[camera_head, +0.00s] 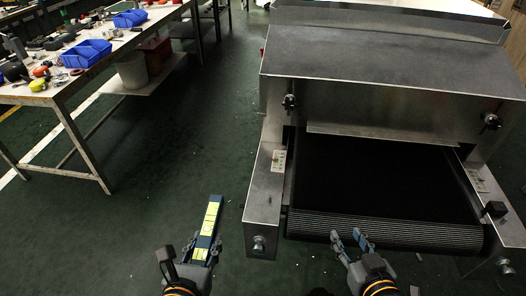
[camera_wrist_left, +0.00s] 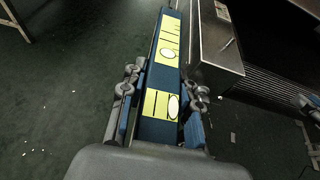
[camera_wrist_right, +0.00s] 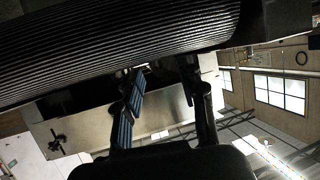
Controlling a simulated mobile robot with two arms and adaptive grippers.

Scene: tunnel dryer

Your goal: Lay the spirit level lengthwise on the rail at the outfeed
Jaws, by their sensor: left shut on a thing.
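The spirit level (camera_head: 208,229) is a dark blue bar with yellow label panels. My left gripper (camera_head: 188,262) is shut on its near end and holds it over the floor, left of the dryer; in the left wrist view the level (camera_wrist_left: 165,75) points away between the fingers (camera_wrist_left: 160,100). The dryer's outfeed has a left metal side rail (camera_head: 264,185) and a right one (camera_head: 480,190), with the dark belt between them. The level is apart from the left rail. My right gripper (camera_head: 352,238) is open and empty at the belt's front roller; it also shows in the right wrist view (camera_wrist_right: 165,85).
The dryer housing (camera_head: 390,70) stands behind the belt (camera_head: 375,180). A knob (camera_head: 258,243) sticks out from the left rail's front end, and a black box (camera_head: 495,209) sits on the right rail. A cluttered workbench (camera_head: 75,60) stands at left. Floor between is clear.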

